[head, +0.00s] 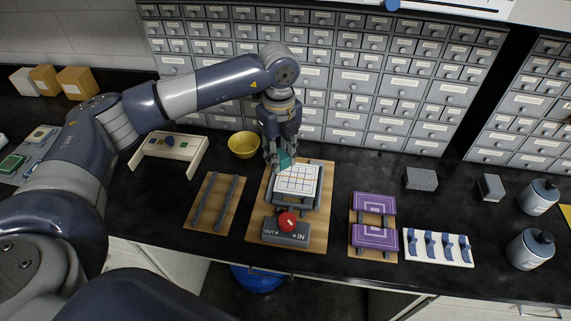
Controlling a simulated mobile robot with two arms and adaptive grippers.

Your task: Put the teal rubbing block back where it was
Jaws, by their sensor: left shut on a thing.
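The teal rubbing block (286,161) is in my left gripper (278,164), just at the far left edge of the white sheet with a grid pattern (298,181). The gripper is shut on the block, and its fingers partly hide it. I cannot tell whether the block touches the sheet. The sheet lies on a dark frame on a wooden board (255,226). A red button (287,221) on a grey box marked OUT and IN sits at the board's near end. My right gripper is not in view.
A yellow bowl (243,145) and an empty railed board (232,216) are to the left, with a white rack (190,149) beyond. A purple patterned plate (374,237), a white hook strip (438,247), grey blocks (421,179) and bottles (530,249) are right. Drawer cabinets (350,90) stand behind.

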